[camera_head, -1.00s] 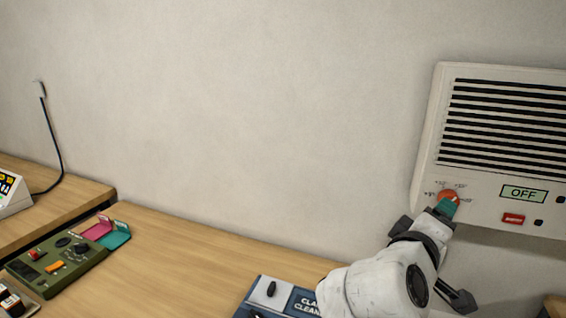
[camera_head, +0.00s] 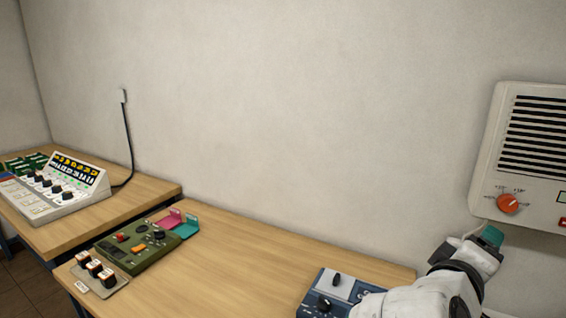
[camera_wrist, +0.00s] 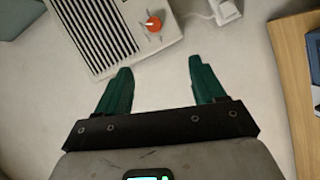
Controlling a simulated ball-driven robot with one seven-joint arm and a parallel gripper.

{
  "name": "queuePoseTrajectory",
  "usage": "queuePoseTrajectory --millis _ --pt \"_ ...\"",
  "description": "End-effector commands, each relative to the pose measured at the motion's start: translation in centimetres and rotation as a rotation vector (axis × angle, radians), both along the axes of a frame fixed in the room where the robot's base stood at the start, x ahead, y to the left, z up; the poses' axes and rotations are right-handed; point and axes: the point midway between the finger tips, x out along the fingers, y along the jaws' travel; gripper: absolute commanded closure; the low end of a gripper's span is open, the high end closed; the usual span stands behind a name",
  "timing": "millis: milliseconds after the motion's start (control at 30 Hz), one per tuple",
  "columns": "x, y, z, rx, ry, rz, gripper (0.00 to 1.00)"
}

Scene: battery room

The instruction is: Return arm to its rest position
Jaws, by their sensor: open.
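My gripper (camera_wrist: 159,82) is open and empty in the wrist view, its two green fingers spread wide with only the pale wall between them. In the head view one green fingertip of my gripper (camera_head: 491,237) shows at the lower right, below the orange knob (camera_head: 508,204) and apart from it. The knob sits on the white wall unit with the dark slats (camera_head: 542,135). In the wrist view the knob (camera_wrist: 153,24) is beyond the fingers, near the top. My white arm reaches in from the bottom right of the head view.
A blue device (camera_head: 337,285) stands on the wooden table (camera_head: 250,250) close to my arm. A green box (camera_head: 143,248) and a holder with several dark-topped cells (camera_head: 96,272) are to the left. A white console (camera_head: 68,190) stands on the far-left table. The table's middle is clear.

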Motion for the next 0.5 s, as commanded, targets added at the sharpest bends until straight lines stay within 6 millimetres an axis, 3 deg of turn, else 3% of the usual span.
queuePoseTrajectory --millis 267,500 --pt "-0.9 -0.5 -4.1 0.103 0.027 0.018 0.31" --pt "-2.6 -0.8 -9.7 0.254 0.071 0.031 0.31"
